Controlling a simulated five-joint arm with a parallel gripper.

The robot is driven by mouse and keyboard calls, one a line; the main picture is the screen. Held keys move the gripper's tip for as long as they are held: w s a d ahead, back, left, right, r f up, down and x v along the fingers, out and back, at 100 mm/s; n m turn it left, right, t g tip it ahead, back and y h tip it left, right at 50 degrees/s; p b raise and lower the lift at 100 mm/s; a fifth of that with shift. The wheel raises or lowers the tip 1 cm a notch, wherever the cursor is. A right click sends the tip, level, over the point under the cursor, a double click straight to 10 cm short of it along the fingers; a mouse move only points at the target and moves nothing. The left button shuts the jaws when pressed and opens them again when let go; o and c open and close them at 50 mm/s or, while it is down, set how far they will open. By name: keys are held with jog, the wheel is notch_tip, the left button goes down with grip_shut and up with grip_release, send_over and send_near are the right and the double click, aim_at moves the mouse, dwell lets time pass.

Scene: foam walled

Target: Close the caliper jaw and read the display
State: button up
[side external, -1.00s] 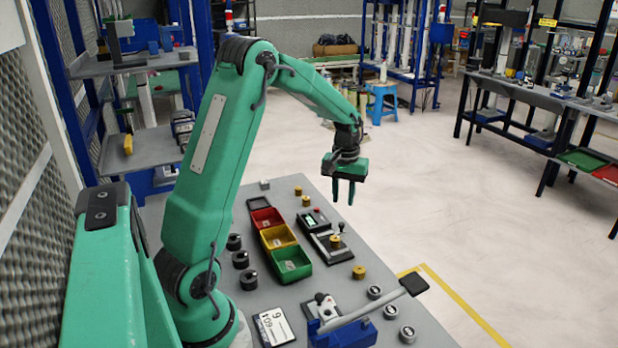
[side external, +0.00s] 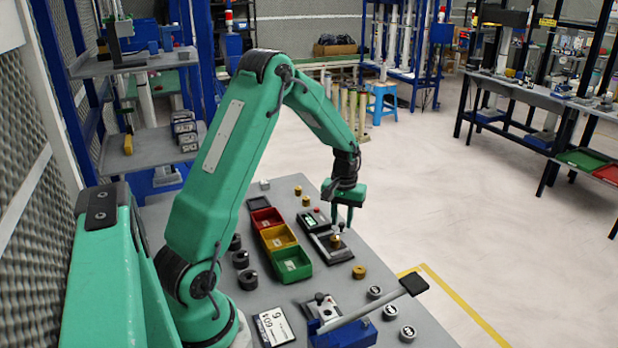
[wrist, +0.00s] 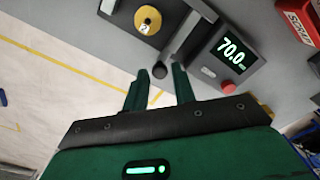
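The caliper (side external: 322,252) is a dark fixture on the grey bench in the side external view. Its display (wrist: 231,50) glows green in the wrist view and reads 70.0. A grey jaw (wrist: 188,38) and a dark end block (wrist: 117,12) lie on either side of a brass part (wrist: 147,20) marked 2, with gaps visible. My gripper (wrist: 160,84) points down over the caliper, also in the side external view (side external: 342,226). Its fingers are apart, with a dark round knob (wrist: 159,71) between their tips. I cannot tell whether they touch it.
A red button (wrist: 228,86) sits beside the display. Red (side external: 265,220), yellow (side external: 277,238) and green (side external: 291,264) bins stand left of the caliper. A blue clamp with a long lever (side external: 345,333) is in front. A brass part (side external: 359,272) stands on the bench to the right.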

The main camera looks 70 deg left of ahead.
aim_at(349, 245)
jog(key=shift+f, duration=0.25)
jog(key=c, duration=0.5)
jog(key=shift+o, duration=0.2)
jog(key=shift+d, duration=2.2)
jog(key=o, duration=0.5)
jog(key=shift+c, duration=0.2)
jog(key=shift+r, duration=0.15)
notch_tip(349, 245, up, 8)
